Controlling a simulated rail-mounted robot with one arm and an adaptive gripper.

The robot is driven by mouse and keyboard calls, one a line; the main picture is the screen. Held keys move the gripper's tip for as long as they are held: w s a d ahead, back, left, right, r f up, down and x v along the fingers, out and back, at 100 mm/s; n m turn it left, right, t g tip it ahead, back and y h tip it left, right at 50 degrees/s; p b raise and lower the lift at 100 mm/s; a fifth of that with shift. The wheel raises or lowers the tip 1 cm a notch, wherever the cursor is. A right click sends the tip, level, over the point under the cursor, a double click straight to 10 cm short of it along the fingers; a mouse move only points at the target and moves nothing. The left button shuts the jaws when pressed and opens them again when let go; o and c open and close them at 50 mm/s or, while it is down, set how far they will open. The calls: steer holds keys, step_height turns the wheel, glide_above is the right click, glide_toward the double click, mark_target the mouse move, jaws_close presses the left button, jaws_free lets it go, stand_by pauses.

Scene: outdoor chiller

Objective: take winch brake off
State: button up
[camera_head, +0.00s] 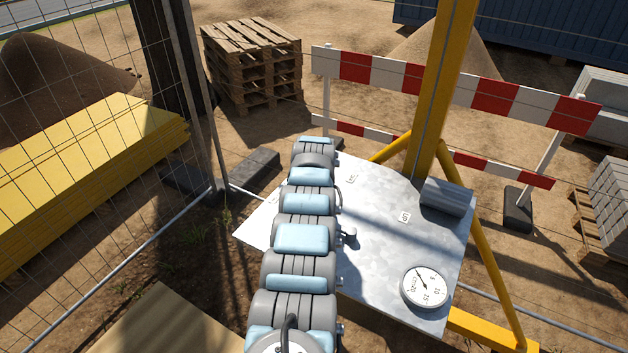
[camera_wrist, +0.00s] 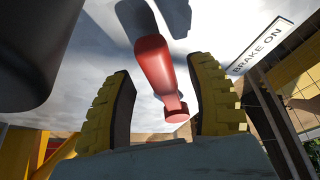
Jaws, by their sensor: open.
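A red handle (camera_wrist: 156,68) on a grey lever shows in the wrist view, in front of a pale metal plate. A label reading "BRAKE ON" (camera_wrist: 262,45) stands to its right. My gripper (camera_wrist: 163,95) is open, with one yellow ridged finger on each side of the handle's end. Gaps show between the handle and both fingers. In the head view my arm reaches over the metal panel (camera_head: 385,245), and the gripper and the red handle cannot be made out there.
The panel carries a round gauge (camera_head: 425,287), a grey cylinder (camera_head: 446,197) and small labels. A yellow post (camera_head: 437,90) rises behind it. Wire fencing (camera_head: 80,110) stands left and a red-white barrier (camera_head: 450,90) behind. A dark cylinder (camera_wrist: 28,45) is close at the wrist view's upper left.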

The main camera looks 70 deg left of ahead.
steer(key=v, duration=1.1)
stand_by(0.4)
steer(key=shift+r, duration=0.1)
